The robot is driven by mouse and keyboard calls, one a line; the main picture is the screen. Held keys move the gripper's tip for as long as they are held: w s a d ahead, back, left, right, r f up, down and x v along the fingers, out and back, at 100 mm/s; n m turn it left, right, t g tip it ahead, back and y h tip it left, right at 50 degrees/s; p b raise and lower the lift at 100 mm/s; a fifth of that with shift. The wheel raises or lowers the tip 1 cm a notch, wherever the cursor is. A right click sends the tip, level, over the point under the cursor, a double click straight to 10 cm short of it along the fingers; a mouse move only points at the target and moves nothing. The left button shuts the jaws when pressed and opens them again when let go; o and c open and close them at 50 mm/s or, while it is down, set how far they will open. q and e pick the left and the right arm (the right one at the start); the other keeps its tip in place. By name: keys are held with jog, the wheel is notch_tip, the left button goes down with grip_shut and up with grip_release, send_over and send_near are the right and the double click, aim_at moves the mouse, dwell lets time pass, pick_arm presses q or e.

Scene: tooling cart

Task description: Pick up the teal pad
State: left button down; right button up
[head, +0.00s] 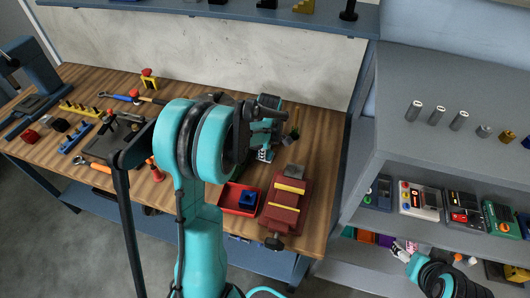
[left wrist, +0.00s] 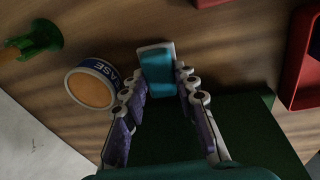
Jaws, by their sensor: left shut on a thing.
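The teal pad (left wrist: 157,68) shows in the left wrist view as a small teal block with a pale edge, between the two fingertips. My left gripper (left wrist: 160,78) is shut on it, with one finger on each side. In the head view my left gripper (head: 266,132) is over the back right of the wooden bench, partly behind my own arm, and I cannot make out the pad there. My right gripper (head: 402,248) is at the lower right by the grey shelf, small and partly hidden, so its jaws cannot be read.
A round tin (left wrist: 92,87) with an orange top lies beside the left fingers. A red tray (head: 228,198) with a blue block and a dark red vise (head: 286,205) stand at the bench's front right. Several tools lie on the left. A grey shelf unit (head: 465,85) stands at right.

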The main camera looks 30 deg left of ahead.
pick_arm(q)
jog(key=shift+r, duration=0.55)
notch_tip(320, 180, up, 3)
jog(key=shift+r+p, duration=0.1)
jog(key=shift+p, duration=0.7)
jog(key=d+r+p, duration=0.2)
jog(key=d+r, duration=0.4)
jog(key=d, duration=0.5)
jog(key=shift+s+d+r+p, duration=0.2)
jog(key=shift+s+d+p, duration=0.1)
jog(key=shift+s, duration=0.15)
